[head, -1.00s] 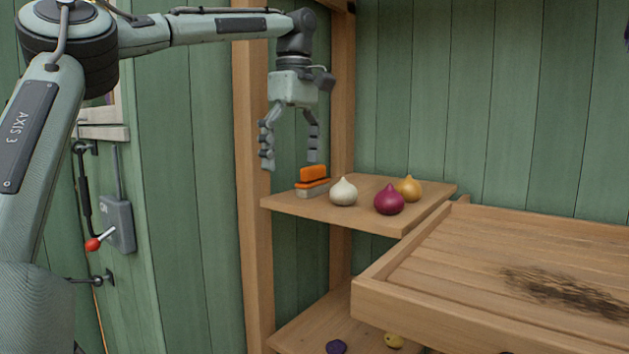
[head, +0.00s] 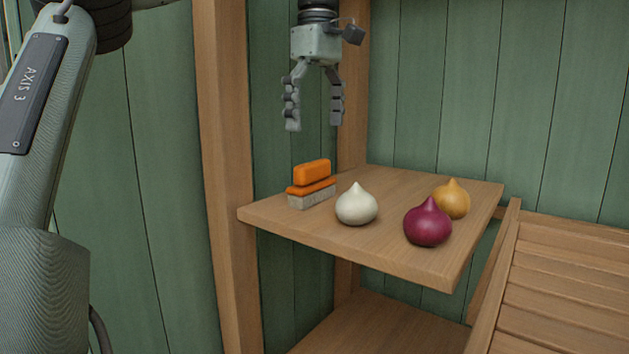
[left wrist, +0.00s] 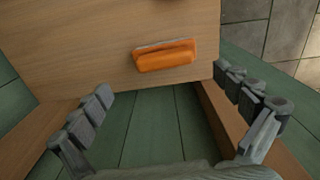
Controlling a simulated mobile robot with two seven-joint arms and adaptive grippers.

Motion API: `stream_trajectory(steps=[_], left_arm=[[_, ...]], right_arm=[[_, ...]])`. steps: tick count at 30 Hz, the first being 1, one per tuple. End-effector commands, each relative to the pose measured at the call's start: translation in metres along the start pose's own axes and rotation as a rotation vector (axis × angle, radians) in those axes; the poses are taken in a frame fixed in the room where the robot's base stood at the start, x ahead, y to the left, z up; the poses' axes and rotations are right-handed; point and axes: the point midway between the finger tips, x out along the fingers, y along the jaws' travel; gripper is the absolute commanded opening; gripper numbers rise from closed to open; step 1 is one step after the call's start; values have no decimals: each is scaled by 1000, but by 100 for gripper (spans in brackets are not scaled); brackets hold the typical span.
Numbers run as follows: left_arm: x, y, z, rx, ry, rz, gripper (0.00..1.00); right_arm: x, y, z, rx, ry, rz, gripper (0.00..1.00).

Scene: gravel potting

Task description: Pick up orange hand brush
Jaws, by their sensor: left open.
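The orange hand brush (head: 312,180) with pale grey bristles lies bristles down on the upper wooden shelf, near its left end. It also shows in the left wrist view (left wrist: 165,56), ahead of and between the fingers. My left gripper (head: 314,127) is open and empty, pointing down above the brush with a clear gap. In the left wrist view my left gripper (left wrist: 180,95) has its fingers spread wide. My right gripper is not in view.
On the upper shelf (head: 370,248), a white onion (head: 356,205) stands close right of the brush. A red onion (head: 428,223) and a yellow onion (head: 452,199) stand farther right. A wooden post (head: 225,160) rises at the shelf's left. A slatted bench (head: 560,290) is at right.

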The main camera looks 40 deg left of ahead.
Motion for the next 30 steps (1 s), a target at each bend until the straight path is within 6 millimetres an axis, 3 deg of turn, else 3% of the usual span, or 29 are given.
stream_trajectory(steps=[15, 25, 30], left_arm=[[66, -5, -5, -1, 0, -1, 100], [74, -4, -5, -1, -1, 0, 100], [74, -4, -5, -1, 0, 0, 79]], right_arm=[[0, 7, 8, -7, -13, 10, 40], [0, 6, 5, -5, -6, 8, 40], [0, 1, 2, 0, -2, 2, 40]])
